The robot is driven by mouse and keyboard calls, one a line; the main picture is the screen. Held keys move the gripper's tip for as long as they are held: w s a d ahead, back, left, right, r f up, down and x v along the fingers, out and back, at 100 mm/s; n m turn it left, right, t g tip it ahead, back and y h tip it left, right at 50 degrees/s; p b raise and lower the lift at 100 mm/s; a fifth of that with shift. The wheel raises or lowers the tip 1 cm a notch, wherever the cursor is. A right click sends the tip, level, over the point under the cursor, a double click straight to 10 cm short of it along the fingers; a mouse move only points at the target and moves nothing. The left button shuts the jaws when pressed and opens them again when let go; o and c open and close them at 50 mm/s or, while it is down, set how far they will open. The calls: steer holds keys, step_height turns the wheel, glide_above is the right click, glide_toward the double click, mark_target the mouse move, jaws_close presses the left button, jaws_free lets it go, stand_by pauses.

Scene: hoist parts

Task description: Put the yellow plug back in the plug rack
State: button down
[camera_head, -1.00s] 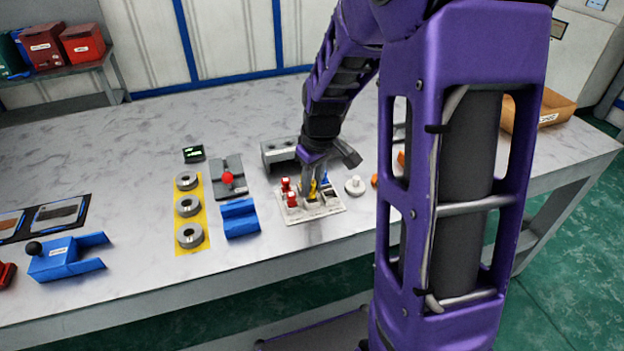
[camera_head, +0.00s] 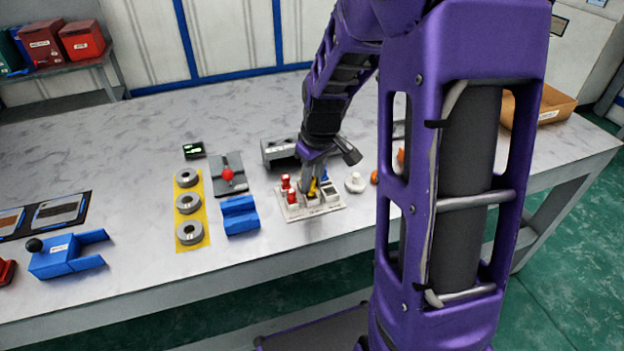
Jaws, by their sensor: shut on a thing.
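The plug rack (camera_head: 293,216) is a white block with several sockets on the table, right of the blue block. Red plugs (camera_head: 292,196) stand in its left part, and a bit of blue shows at its back right. My gripper (camera_head: 314,191) points down over the middle of the rack, shut on the yellow plug (camera_head: 312,188). The yellow plug is partly hidden by the fingers. It is at a middle socket of the rack; I cannot tell how deep it sits.
A grey block (camera_head: 277,152) stands behind the rack. A white knob-like part (camera_head: 355,183) and orange pieces (camera_head: 375,177) lie to its right. A blue block (camera_head: 240,216) and a yellow strip with grey rings (camera_head: 189,233) lie to its left. The front table edge is clear.

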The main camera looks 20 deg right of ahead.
steer(key=shift+f, duration=0.9)
stand_by(1.2)
steer(key=c, duration=0.6)
jaws_free()
steer(key=shift+r, duration=0.1)
steer(key=shift+r+p, duration=2.7)
steer(key=shift+r, duration=0.75)
